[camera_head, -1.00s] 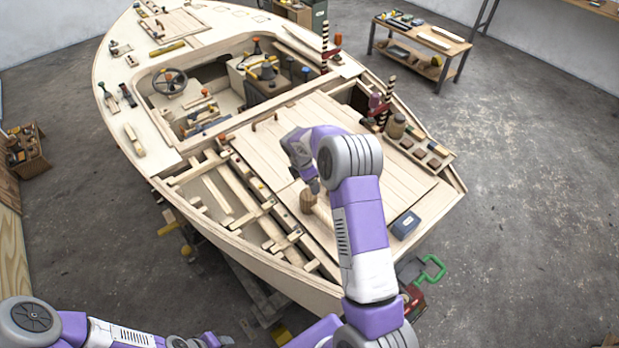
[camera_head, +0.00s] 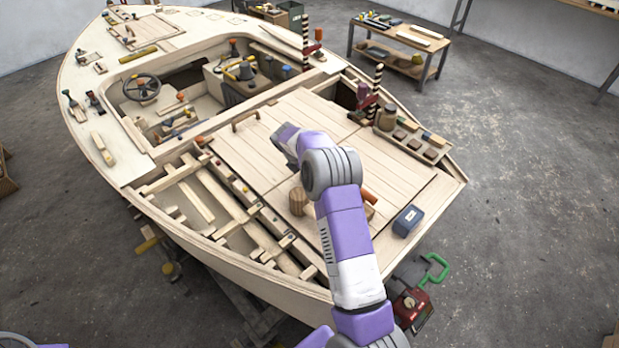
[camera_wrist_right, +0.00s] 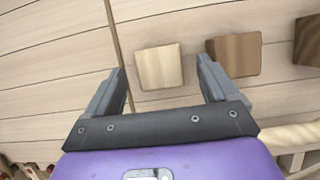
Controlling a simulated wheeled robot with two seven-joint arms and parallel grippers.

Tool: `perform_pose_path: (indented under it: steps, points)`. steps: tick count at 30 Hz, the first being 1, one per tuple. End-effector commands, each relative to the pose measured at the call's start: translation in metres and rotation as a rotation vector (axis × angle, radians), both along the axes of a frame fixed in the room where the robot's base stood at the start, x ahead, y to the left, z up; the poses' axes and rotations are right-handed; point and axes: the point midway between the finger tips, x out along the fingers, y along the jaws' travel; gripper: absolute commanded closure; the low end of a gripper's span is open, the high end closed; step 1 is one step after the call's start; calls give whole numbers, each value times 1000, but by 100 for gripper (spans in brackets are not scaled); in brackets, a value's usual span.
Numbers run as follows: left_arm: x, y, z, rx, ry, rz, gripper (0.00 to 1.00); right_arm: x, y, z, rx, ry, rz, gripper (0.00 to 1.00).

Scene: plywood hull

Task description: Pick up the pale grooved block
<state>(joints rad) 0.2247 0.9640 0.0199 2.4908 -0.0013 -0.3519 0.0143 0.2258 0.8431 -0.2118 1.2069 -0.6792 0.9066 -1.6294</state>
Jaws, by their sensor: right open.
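A pale wooden block (camera_wrist_right: 160,67) lies on the planked deck in the right wrist view; I cannot make out grooves on its face. My right gripper (camera_wrist_right: 161,66) is open, with one finger on each side of this block in the picture and a visible gap to both. I cannot tell how far above the deck the fingertips are. In the head view my right arm reaches over the deck and hides the fingertips; I cannot pick out the pale block there. My left gripper is out of view.
In the right wrist view a brown block (camera_wrist_right: 234,55) sits close to the right finger, with another dark block (camera_wrist_right: 308,40) beyond. In the head view a brown wooden cylinder (camera_head: 298,202) and a dark blue box (camera_head: 408,221) stand on the deck.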

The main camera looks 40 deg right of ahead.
Motion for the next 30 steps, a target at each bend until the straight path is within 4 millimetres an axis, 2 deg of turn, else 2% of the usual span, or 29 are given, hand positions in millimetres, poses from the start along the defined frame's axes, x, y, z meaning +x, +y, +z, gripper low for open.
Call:
perform_pose_path:
  steps: [1, 4, 12, 23, 30]
  points:
    - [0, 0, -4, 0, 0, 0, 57, 0, -4, -11, 0, 3, -1, 13]
    - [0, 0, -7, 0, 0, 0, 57, 0, -9, -23, 1, 3, 0, 13]
    - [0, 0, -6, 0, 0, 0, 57, 1, -10, -24, 0, 0, 0, 14]
    - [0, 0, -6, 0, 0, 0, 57, 1, -10, -24, 0, 0, 1, 68]
    - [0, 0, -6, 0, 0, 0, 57, 1, -10, -22, 0, 0, 0, 69]
